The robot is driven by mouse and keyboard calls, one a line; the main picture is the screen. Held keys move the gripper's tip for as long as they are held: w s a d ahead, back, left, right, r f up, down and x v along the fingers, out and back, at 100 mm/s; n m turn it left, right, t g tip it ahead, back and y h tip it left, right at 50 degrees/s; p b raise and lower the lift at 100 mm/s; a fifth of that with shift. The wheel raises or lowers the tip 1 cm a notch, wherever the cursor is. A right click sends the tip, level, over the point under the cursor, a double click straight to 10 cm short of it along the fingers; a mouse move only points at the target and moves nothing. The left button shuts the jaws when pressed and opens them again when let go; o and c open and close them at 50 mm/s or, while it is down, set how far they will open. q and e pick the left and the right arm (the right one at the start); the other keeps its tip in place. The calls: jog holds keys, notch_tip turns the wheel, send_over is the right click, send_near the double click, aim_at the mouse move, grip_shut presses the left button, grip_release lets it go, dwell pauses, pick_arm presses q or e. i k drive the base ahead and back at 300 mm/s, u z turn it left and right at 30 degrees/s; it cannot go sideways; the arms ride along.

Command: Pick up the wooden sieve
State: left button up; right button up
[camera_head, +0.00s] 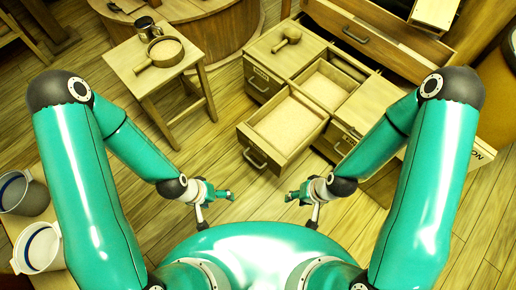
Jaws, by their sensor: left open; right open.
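The wooden sieve (166,51) looks like a round, shallow wooden pan with a short handle pointing to the lower left. It lies on top of a small wooden stool (125,60) at the upper left. My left gripper (228,195) is open and empty, low in front of my body, below and to the right of the stool and well apart from the sieve. My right gripper (292,196) is open and empty, below the open drawer. Neither gripper touches anything.
A dark jar (147,29) stands behind the sieve on the stool. An open drawer (283,126) of pale contents juts from a wooden cabinet with a wooden scoop (287,37) on top. White-and-blue buckets (38,247) stand at lower left. Plank floor (200,140) is clear between stool and cabinet.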

aim_at(166, 51)
jog(key=u, duration=0.3)
jog(key=i, duration=1.7)
jog(key=u, duration=0.35)
